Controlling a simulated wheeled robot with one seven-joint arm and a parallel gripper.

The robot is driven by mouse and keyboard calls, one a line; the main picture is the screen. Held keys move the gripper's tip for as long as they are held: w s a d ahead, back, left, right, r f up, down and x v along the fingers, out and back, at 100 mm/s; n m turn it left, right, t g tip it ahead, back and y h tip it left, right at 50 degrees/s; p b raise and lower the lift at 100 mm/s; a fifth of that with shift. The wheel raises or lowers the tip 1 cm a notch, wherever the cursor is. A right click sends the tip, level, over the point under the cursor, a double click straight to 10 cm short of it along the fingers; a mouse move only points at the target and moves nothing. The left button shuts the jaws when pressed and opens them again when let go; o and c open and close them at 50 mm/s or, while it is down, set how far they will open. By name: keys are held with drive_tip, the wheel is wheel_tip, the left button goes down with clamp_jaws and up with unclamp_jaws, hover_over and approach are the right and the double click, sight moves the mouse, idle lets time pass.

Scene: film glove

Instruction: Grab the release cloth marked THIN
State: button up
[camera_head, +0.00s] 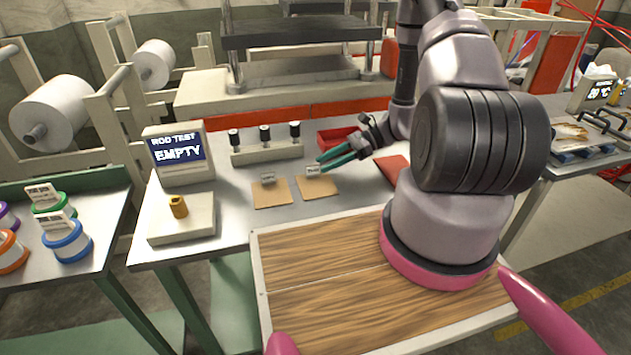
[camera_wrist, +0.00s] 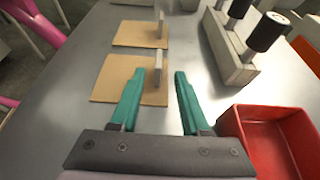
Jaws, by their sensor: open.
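Two tan square cloths lie flat on the grey bench, the left one (camera_head: 273,195) and the right one (camera_head: 320,189). Each has a small upright card at its back edge, the left card (camera_head: 268,178) and the right card (camera_head: 313,170). The lettering is too small to read, so I cannot tell which cloth is marked THIN. In the wrist view my gripper (camera_wrist: 168,75) points across the nearer cloth's (camera_wrist: 115,80) card edge; the other cloth (camera_wrist: 135,34) lies beyond.
A red bin (camera_wrist: 268,140) stands close beside my gripper. A pale block with several black-topped posts (camera_head: 268,151) is behind the cloths. A display reading EMPTY (camera_head: 178,152) and a pale platform with a small brass cylinder (camera_head: 179,206) stand left. Wooden boards (camera_head: 330,290) lie in front.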

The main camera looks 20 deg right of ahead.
sight(313, 176)
drive_tip(key=x, duration=0.5)
drive_tip(key=shift+s, duration=0.15)
clamp_jaws()
drive_tip(key=shift+r, duration=0.1)
